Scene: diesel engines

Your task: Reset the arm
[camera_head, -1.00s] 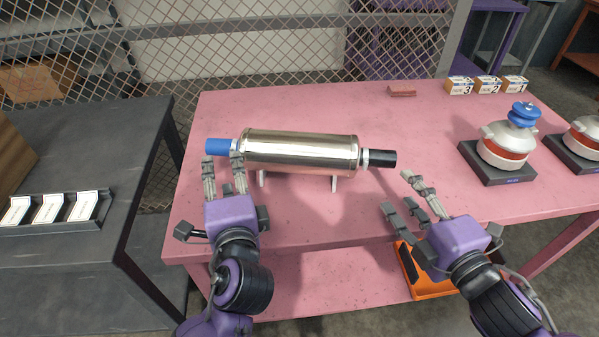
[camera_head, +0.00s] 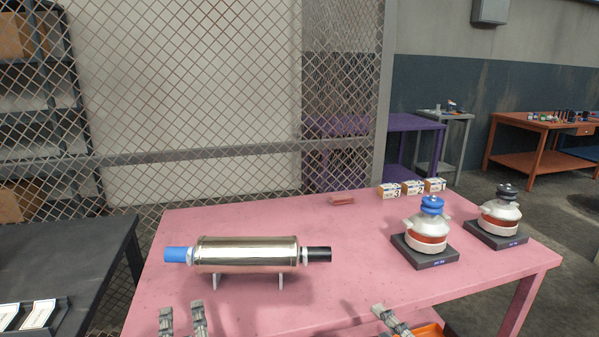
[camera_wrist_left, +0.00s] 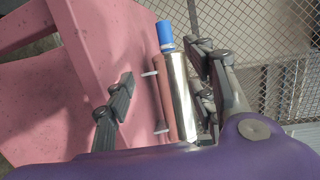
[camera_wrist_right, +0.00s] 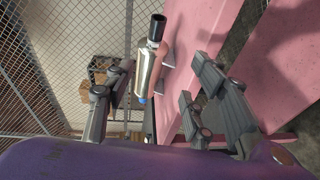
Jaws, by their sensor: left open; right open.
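A shiny metal cylinder (camera_head: 247,254) with a blue left end (camera_head: 176,254) and a black right end (camera_head: 319,254) lies level on small supports on the pink table (camera_head: 350,235). My left gripper (camera_head: 183,322) is at the bottom edge of the head view, in front of the cylinder, open and empty. In the left wrist view the cylinder (camera_wrist_left: 180,98) shows between its spread fingers, beyond them. My right gripper (camera_head: 392,324) is only partly in the head view, right of the cylinder, open and empty. Its spread fingers and the cylinder (camera_wrist_right: 148,72) show in the right wrist view.
Two domed units, one with a blue knob (camera_head: 431,230) and one with a black knob (camera_head: 500,217), stand on dark bases at the right. Several small boxes (camera_head: 411,187) sit at the back edge. A dark table (camera_head: 70,262) stands at the left; a mesh fence (camera_head: 220,100) is behind.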

